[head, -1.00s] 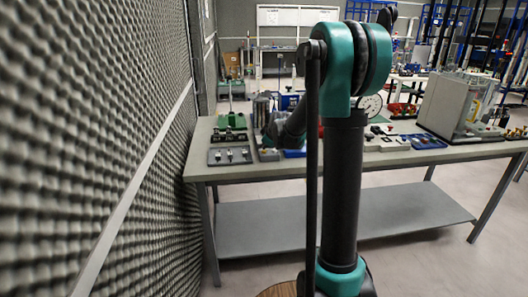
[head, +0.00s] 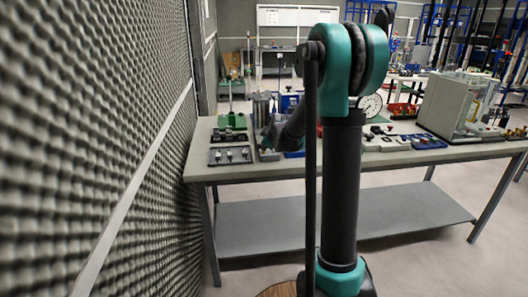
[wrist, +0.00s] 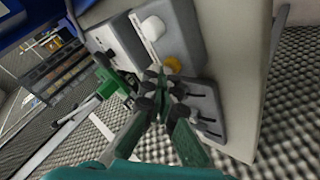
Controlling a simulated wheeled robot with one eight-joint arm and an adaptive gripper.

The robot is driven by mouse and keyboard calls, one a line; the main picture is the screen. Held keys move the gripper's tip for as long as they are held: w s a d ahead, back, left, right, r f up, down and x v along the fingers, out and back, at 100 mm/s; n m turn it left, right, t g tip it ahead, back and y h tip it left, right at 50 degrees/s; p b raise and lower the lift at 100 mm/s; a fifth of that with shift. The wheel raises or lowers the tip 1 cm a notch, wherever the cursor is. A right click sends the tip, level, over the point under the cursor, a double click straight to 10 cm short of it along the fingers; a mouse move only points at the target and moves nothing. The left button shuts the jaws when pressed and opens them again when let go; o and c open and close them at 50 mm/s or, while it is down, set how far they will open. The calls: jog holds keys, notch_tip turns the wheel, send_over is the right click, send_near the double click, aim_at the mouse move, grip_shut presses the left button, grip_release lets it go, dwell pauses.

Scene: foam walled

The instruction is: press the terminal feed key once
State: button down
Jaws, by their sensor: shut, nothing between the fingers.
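In the wrist view, my gripper (wrist: 168,86) is shut and empty, its fingertips close together over the bench equipment. Just beyond the tips is a grey box with a round yellow button (wrist: 172,65) and a white knob (wrist: 153,27). The tips appear close to the yellow button, but I cannot tell whether they touch anything. I cannot tell which part is the terminal feed key; no label is readable. In the head view, the end of my arm is low over the left part of the bench, and my fingers cannot be made out there.
In the head view the workbench (head: 300,172) carries many devices, including a dial gauge (head: 370,106) and a large grey box (head: 447,104). A foam wall (head: 90,130) stands left.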

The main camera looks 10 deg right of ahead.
aim_at(265, 152)
jog(key=shift+r, duration=0.9)
jog(key=shift+r, duration=0.1)
jog(key=shift+r, duration=2.45)
jog(key=s+d+f+m+g, duration=0.1)
jog(key=s+f+m, duration=0.2)
jog(key=s, duration=1)
jog(key=s+d+f+m+g+h, duration=0.1)
jog(key=s+f+m, duration=0.3)
jog(key=s+f, duration=0.4)
jog(key=s+d+f+m+g+h, duration=0.1)
jog(key=s+f+m, duration=0.3)
jog(key=s, duration=1.6)
notch_tip(265, 152, down, 2)
jog(key=shift+d+f+g, duration=0.1)
jog(key=shift+d+g, duration=0.4)
jog(key=shift+g, duration=0.4)
